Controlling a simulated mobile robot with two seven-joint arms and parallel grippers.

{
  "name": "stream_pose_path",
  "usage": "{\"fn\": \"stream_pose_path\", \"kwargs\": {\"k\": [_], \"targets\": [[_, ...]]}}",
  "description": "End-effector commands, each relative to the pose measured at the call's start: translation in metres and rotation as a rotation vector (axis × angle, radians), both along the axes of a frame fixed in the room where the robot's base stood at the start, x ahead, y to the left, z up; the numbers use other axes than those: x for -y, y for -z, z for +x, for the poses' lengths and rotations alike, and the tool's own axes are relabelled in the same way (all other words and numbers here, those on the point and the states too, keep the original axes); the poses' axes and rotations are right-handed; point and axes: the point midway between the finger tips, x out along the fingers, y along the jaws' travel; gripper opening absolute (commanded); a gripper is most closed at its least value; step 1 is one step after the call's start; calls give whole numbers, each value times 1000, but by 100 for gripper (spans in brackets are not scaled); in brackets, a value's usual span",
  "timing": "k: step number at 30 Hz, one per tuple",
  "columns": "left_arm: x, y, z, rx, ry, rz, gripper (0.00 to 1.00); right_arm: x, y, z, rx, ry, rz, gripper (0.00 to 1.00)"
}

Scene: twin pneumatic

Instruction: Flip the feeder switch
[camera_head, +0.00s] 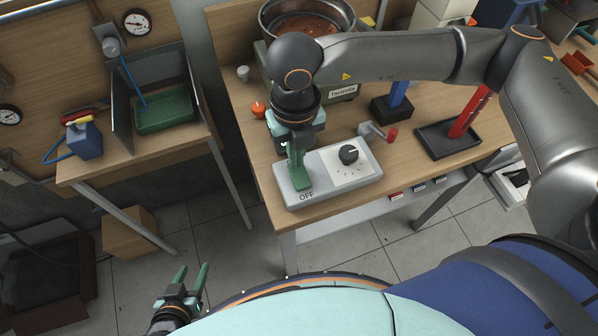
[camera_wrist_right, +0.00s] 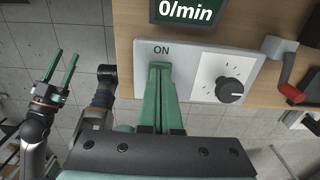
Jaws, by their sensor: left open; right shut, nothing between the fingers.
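The feeder's switch box (camera_head: 330,175) is a light grey panel near the front edge of the bench, with "OFF" on its near side and a black knob (camera_head: 348,155) at its right. The box also shows in the right wrist view (camera_wrist_right: 200,51), with "ON" at its far side. My right gripper (camera_head: 299,178) is shut with its green fingers over the left part of the box; in the right wrist view its tips (camera_wrist_right: 160,66) lie just below "ON". The switch itself is hidden behind the fingers, so its position and any contact are unclear. My left gripper (camera_head: 192,277) is open and empty, low over the floor.
The bowl feeder (camera_head: 308,18), holding orange parts, stands behind the box. A display (camera_wrist_right: 186,10) reads "0/min". A small fixture with a red handle (camera_head: 391,135) sits right of the box, beside a black tray (camera_head: 430,146). A side table with a green bin (camera_head: 165,112) stands left.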

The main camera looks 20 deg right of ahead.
Motion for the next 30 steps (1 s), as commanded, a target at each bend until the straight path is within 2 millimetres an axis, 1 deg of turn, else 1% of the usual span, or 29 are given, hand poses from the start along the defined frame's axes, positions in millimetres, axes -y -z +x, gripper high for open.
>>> {"fn": "stream_pose_path", "kwargs": {"k": [24, 30], "targets": [[0, 13, 0, -1, 0, 0, 50, 0, 13, 0, -1, -1, 0, 0], [0, 9, 0, -1, -1, -1, 50, 0, 6, 0, 0, -1, 0, 0]]}}
